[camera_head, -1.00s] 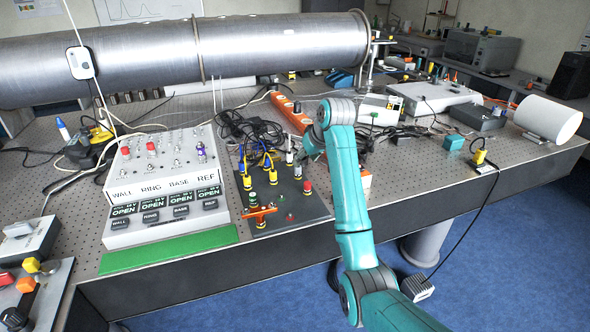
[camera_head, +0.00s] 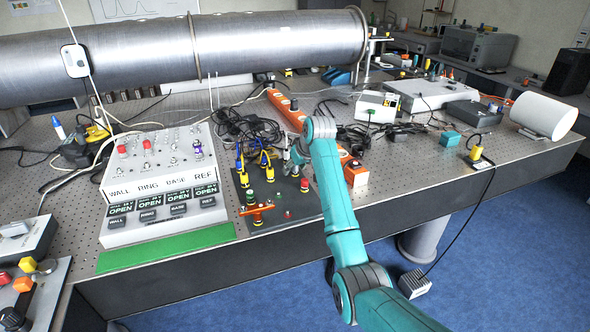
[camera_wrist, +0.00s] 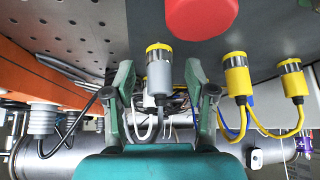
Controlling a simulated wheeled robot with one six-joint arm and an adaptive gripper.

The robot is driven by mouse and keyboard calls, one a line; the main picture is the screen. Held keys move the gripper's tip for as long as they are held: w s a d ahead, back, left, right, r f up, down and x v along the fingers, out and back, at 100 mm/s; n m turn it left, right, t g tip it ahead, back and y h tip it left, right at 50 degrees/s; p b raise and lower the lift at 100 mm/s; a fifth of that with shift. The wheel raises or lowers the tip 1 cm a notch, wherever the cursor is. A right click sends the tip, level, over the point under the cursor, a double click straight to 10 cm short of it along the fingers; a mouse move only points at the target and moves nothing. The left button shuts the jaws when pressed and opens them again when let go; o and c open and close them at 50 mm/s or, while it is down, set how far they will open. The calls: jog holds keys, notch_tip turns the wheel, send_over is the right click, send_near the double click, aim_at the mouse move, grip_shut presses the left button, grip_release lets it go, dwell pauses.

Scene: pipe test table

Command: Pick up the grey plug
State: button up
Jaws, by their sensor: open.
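The grey plug (camera_wrist: 158,74) has a yellow ring at one end and a grey cable. In the wrist view it stands between the two fingers of my gripper (camera_wrist: 158,85), with a visible gap on each side. The fingers are apart and green-tipped. In the head view my gripper (camera_head: 292,160) is at the back right of the dark panel (camera_head: 290,215). There the grey plug is hard to tell apart from my gripper.
Yellow plugs (camera_wrist: 237,82) with blue and yellow cables stand to the right in the wrist view. A red cap (camera_wrist: 200,14) is close in front. An orange power strip (camera_head: 286,107) runs behind, and the white box marked WALL, RING, BASE, REF (camera_head: 160,190) is left.

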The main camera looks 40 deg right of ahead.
grip_shut()
notch_tip(320, 180, up, 10)
jog(key=shift+r, duration=0.1)
dwell(0.5)
